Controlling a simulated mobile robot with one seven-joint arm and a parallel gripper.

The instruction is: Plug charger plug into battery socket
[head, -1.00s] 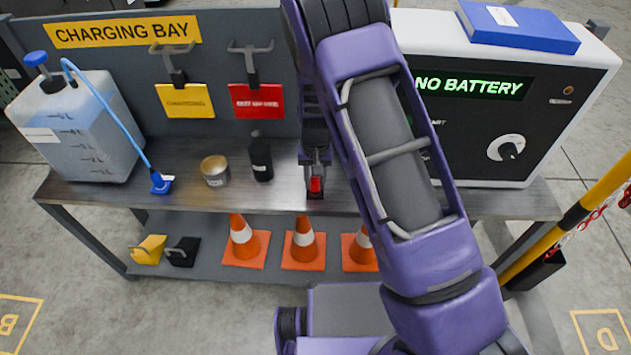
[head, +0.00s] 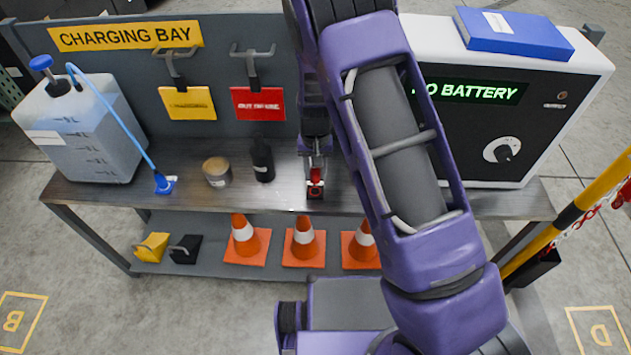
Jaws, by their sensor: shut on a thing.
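My gripper (head: 316,170) points down over the front edge of the bench, shut on a small red piece that looks like the charger plug (head: 316,176). Directly below it is a small dark block with a reddish top (head: 315,192); I cannot tell whether the plug touches it. The charger (head: 465,130) is a white box with a black front, a dial and a green display, partly hidden by my arm, reading "O BATTERY" in its visible part. I cannot make out a battery or its socket. No plug cable can be made out.
On the bench (head: 100,190) stand a liquid jug (head: 85,130) with a blue hose, a tin (head: 217,171) and a dark bottle (head: 262,160). Orange cones (head: 303,242) stand on the lower shelf. A yellow post (head: 575,220) with a chain is at right.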

